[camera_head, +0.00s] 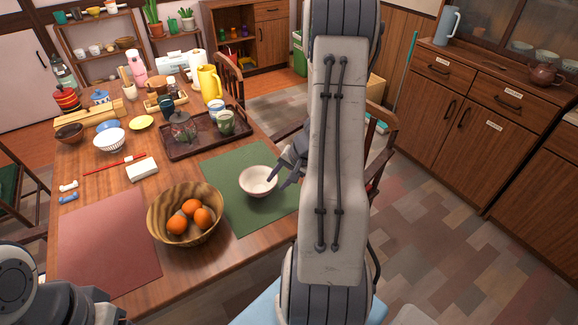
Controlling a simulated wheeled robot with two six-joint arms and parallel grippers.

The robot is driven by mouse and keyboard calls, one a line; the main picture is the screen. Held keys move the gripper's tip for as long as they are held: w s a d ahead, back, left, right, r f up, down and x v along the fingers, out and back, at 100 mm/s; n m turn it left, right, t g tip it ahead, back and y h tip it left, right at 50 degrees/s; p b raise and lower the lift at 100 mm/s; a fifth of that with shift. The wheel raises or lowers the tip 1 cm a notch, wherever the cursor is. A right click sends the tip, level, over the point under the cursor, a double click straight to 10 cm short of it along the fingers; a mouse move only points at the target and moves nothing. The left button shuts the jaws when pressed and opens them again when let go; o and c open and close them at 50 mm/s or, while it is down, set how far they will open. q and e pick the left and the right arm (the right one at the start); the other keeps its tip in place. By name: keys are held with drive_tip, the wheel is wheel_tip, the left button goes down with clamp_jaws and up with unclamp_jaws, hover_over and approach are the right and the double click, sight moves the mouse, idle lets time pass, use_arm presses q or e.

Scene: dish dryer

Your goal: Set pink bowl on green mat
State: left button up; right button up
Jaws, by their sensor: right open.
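The pink bowl (258,181), pale pink and upright, sits on the green mat (232,216) near the mat's right side. My right gripper (284,177) is at the bowl's right rim, with its fingers apart. I cannot tell whether a finger touches the bowl. My right arm hides part of the area to the right of the mat. My left arm shows at the lower left, but its gripper is out of view.
A wooden bowl of oranges (157,214) stands left of the green mat. A dark tray (197,149) with cups and a glass pot lies behind it. A reddish mat (104,243) lies bare at the front left. Chairs stand beside the table.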

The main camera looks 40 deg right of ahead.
drive_tip(key=p+v, duration=0.2)
drive_tip(key=v, duration=0.8)
drive_tip(key=w+a+r+n+g+y, duration=0.1)
drive_tip(key=a+r+n+g, duration=0.2)
drive_tip(key=a, duration=0.9)
drive_tip(key=w+a+r+n, duration=0.1)
drive_tip(key=a+r+n, duration=0.1)
drive_tip(key=a+n, duration=0.65)
drive_tip(key=s+a+r+n+g+h, duration=0.1)
drive_tip(key=s+a+n, duration=0.3)
drive_tip(key=s+a, duration=0.4)
drive_tip(key=s+a+r+n+g+h, duration=0.1)
drive_tip(key=s+a+r+n, duration=0.1)
drive_tip(key=s+a+n, duration=0.3)
drive_tip(key=s+a, duration=0.3)
drive_tip(key=a, duration=0.1)
drive_tip(key=shift+r, duration=0.35)
drive_tip(key=shift+r, duration=0.1)
